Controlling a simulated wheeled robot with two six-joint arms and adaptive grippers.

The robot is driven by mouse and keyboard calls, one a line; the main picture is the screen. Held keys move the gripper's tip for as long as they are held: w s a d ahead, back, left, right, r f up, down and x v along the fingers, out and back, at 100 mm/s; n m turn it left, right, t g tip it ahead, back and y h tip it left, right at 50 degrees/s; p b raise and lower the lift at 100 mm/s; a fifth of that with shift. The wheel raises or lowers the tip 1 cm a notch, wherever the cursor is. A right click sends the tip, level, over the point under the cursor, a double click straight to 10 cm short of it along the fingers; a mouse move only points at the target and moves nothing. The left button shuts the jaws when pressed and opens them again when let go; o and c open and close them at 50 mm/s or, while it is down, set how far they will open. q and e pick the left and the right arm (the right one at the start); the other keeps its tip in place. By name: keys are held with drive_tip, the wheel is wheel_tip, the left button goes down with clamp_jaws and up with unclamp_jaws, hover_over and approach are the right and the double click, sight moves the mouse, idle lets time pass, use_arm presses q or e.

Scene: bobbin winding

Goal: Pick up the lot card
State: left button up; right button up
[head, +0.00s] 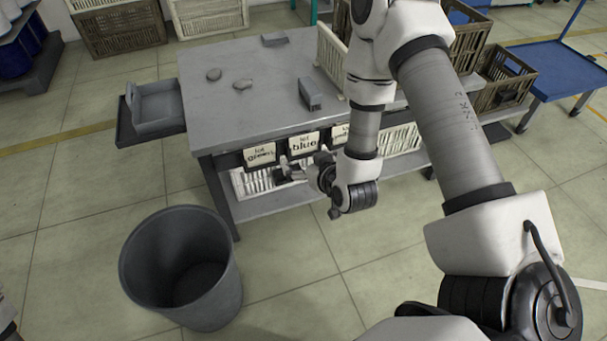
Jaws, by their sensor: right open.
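Several white lot cards sit in dark holders along the front edge of the grey table. One reads "lot green" (260,154) and one reads "lot blue" (304,143). A third lot card (341,132) is partly hidden behind my right arm. My right gripper (285,175) is open, just below and in front of the blue and green cards, with its fingers pointing left. I see nothing held in it, and it looks apart from the cards, though the small view leaves the gap unclear. My left gripper is out of view.
The grey table (215,105) holds a grey block (311,95), stone-like lumps (242,84) and a flat grey piece (274,39). A grey bin (183,265) stands front left. Pale crates (255,182) sit on the shelf below. Brown crates (503,75) and a blue cart (560,70) stand right.

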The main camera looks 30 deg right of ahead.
sight(305, 136)
drive_tip(key=w+d+f+t+h+b, duration=0.1)
drive_tip(key=w+d+b, duration=0.1)
drive_tip(key=w+b, duration=0.2)
drive_tip(key=w+d+f+m+t+h+b, duration=0.1)
drive_tip(key=w+d+f+t+b, duration=0.1)
drive_tip(key=b, duration=0.5)
drive_tip(key=w+d+f+t+h+b, duration=0.1)
drive_tip(key=w+d+t+b, duration=0.1)
drive_tip(key=w+b, duration=0.3)
drive_tip(key=shift+w+d+f+b, duration=0.35)
drive_tip(key=shift+d+b, duration=0.2)
drive_tip(key=shift+b, duration=0.15)
drive_tip(key=shift+w+d+m, duration=0.1)
drive_tip(key=shift+w+m, duration=0.2)
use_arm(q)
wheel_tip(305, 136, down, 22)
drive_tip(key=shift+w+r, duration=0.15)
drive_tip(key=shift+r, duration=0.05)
use_arm(e)
drive_tip(key=shift+r, duration=0.15)
drive_tip(key=c, duration=0.6)
